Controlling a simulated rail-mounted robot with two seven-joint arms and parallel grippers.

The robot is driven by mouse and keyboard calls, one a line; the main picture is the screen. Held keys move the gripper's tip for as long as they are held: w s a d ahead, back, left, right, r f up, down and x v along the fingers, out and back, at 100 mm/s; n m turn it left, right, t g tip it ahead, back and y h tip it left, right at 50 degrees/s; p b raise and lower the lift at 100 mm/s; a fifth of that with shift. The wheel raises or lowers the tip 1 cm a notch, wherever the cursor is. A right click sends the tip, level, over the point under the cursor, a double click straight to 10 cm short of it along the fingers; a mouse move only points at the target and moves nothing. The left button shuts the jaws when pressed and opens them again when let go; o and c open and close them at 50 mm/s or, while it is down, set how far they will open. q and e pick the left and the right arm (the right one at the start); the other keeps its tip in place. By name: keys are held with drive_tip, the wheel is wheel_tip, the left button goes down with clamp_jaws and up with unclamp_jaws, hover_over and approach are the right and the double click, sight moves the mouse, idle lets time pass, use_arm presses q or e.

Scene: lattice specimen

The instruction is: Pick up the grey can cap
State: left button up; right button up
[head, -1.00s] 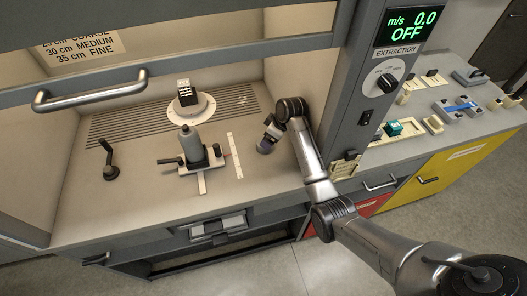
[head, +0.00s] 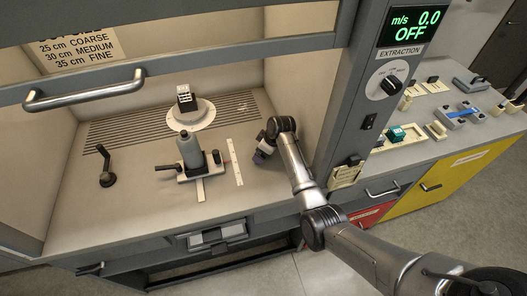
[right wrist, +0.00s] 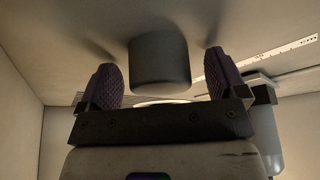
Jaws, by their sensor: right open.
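A dark grey cylinder, seemingly the grey can cap (right wrist: 160,62), shows in the right wrist view between my two purple-padded fingertips. A gap is visible on each side of it, so the fingers are not touching it. My right gripper (right wrist: 160,82) is open. In the head view my right gripper (head: 260,156) is low over the cabinet floor, right of the white ruler; the cap cannot be made out there. My left gripper is not in view.
A grey bottle in a holder (head: 190,150) stands left of the ruler (head: 234,162). Behind it is a round white base (head: 190,115) with a small block. A black crank handle (head: 105,167) is at the left. The cabinet's right post (head: 350,110) is close to my right arm.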

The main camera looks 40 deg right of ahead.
drive_tip(key=c, duration=1)
